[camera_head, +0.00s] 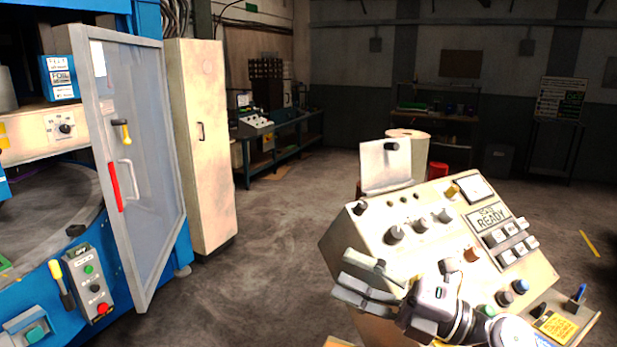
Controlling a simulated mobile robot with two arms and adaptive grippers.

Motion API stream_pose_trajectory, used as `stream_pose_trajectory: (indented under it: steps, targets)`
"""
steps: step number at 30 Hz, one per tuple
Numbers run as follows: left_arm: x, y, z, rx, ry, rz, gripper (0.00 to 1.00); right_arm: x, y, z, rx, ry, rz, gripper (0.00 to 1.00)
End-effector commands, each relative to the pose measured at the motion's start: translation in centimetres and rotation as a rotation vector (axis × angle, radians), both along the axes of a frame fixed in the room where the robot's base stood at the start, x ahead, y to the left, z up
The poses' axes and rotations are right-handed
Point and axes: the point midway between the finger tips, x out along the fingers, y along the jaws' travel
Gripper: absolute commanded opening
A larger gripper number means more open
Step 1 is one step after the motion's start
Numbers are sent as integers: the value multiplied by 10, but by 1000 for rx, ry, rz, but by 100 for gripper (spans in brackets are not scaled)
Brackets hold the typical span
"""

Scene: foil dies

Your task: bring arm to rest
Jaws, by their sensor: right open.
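My right gripper (345,275) is in the lower right of the head view, in front of the cream control console (368,238). Its grey fingers point left and are apart, with nothing seen between them. My right arm comes in from the bottom right and hides part of the console's lower face. Whether the gripper touches the console cannot be told. My left gripper is not in view.
A blue machine (185,245) with an open glazed door (150,190) stands at left, beside a cream cabinet (205,150). The console carries knobs, buttons and a READY display (488,217). A small ledge (583,325) juts out at lower right. The middle floor (285,225) is clear.

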Motion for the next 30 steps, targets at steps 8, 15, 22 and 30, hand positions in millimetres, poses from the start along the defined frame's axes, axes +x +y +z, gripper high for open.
stream_pose_trajectory:
  steps: [8, 15, 22, 30]
  targets:
    - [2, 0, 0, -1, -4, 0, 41, 29, -75, -23, 657, 395, -431, 52]
    - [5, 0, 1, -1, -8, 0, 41, 4, -149, -168, 944, 945, -925, 52]
    - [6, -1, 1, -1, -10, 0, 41, -93, -161, -294, 948, 1464, -1289, 52]
    - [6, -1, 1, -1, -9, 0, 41, -197, -145, -356, 825, 1868, -1498, 52]
